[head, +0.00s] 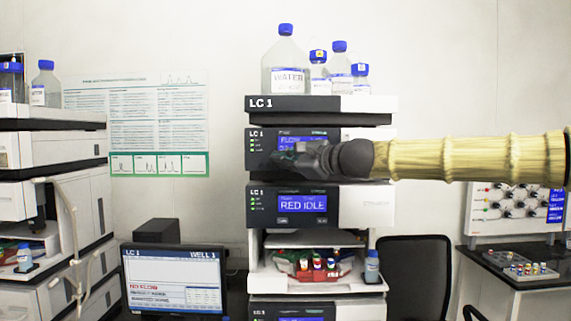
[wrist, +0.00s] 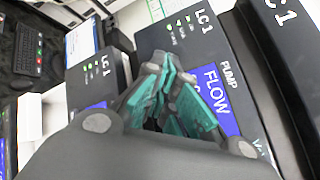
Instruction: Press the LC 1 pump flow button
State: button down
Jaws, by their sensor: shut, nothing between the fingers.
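The LC 1 pump module (head: 258,146) is the dark-fronted unit below the top tray of the middle stack. Its blue display (head: 291,139) reads FLOW, with the lower part covered by my gripper (head: 287,158). In the wrist view the pump display (wrist: 217,88) also reads FLOW, beside the word PUMP, tilted. My gripper's teal-padded fingers (wrist: 168,72) are shut and empty, close in front of the pump's face. I cannot tell whether they touch it. The pump's flow button cannot be made out; the gripper hides the panel's lower part.
Below is another LC 1 module (head: 262,206) reading RED IDLE. Several blue-capped bottles (head: 286,68) stand on the top tray (head: 320,104). A monitor (head: 173,282) stands lower left, a black chair (head: 415,270) lower right. Another stack (head: 60,210) is at left.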

jog(key=shift+s, duration=0.1)
dwell(0.5)
jog(key=shift+s+b, duration=0.35)
jog(key=shift+s, duration=0.35)
jog(key=shift+s, duration=0.1)
jog(key=s+b, duration=0.1)
jog(key=s, duration=0.3)
jog(key=shift+s+b, duration=0.35)
jog(key=shift+s, duration=0.05)
dwell(0.4)
